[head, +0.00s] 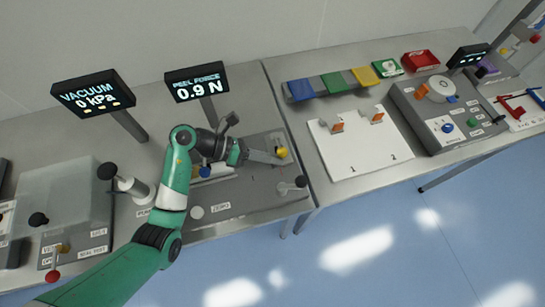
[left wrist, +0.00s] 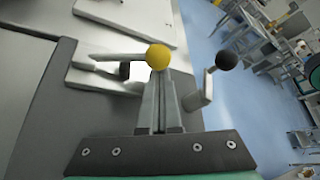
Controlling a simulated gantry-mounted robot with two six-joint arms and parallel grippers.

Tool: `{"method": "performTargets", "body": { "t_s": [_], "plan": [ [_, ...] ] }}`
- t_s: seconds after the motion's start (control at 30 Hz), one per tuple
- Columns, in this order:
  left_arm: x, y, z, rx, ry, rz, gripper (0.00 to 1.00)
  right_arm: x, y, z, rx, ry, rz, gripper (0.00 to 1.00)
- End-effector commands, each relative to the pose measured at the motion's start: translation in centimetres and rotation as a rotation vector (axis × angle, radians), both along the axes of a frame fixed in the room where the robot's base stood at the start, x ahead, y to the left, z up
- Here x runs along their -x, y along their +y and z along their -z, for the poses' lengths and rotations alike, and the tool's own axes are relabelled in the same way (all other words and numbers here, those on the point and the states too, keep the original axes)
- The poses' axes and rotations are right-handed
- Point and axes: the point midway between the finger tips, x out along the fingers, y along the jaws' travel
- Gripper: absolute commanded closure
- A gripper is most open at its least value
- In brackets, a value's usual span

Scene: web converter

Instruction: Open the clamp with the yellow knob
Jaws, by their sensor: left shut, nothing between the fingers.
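The yellow knob (head: 281,152) sits at the right end of the peel-force station. In the left wrist view the yellow knob (left wrist: 157,56) is at the end of a pale lever (left wrist: 115,57) that runs left over a metal clamp block (left wrist: 95,80). My left gripper (head: 276,159) reaches in from the left. In the left wrist view its two fingers (left wrist: 163,75) are together and empty, with their tips right at the knob. I cannot tell whether they touch it. Part of the clamp is hidden behind the knob and fingers. My right gripper is not in view.
A black-knobbed crank (head: 301,181) stands close beside the clamp, and it is right of my fingers in the left wrist view (left wrist: 226,59). The peel force display (head: 196,82) reads 0.9 N. A white board (head: 355,150) lies on the table (head: 300,205) to the right.

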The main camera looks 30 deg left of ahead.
Motion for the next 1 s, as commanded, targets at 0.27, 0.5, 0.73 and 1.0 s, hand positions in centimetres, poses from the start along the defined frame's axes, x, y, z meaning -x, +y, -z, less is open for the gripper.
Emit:
{"method": "performTargets", "body": {
  "t_s": [0.27, 0.5, 0.73, 1.0],
  "plan": [
    [-0.1, 0.1, -0.4, 0.028, 0.025, 0.000, 1.00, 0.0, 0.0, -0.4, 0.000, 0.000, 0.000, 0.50],
    [-0.1, 0.2, -0.7, 0.058, 0.051, 0.000, 1.00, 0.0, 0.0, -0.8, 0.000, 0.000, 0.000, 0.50],
    [-0.3, 0.4, -1.4, 0.113, 0.100, 0.001, 1.00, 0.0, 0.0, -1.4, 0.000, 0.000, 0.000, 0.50],
    [-0.8, 0.9, -2.6, 0.257, 0.228, -0.001, 1.00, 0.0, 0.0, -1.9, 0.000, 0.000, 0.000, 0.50]
  ]
}}
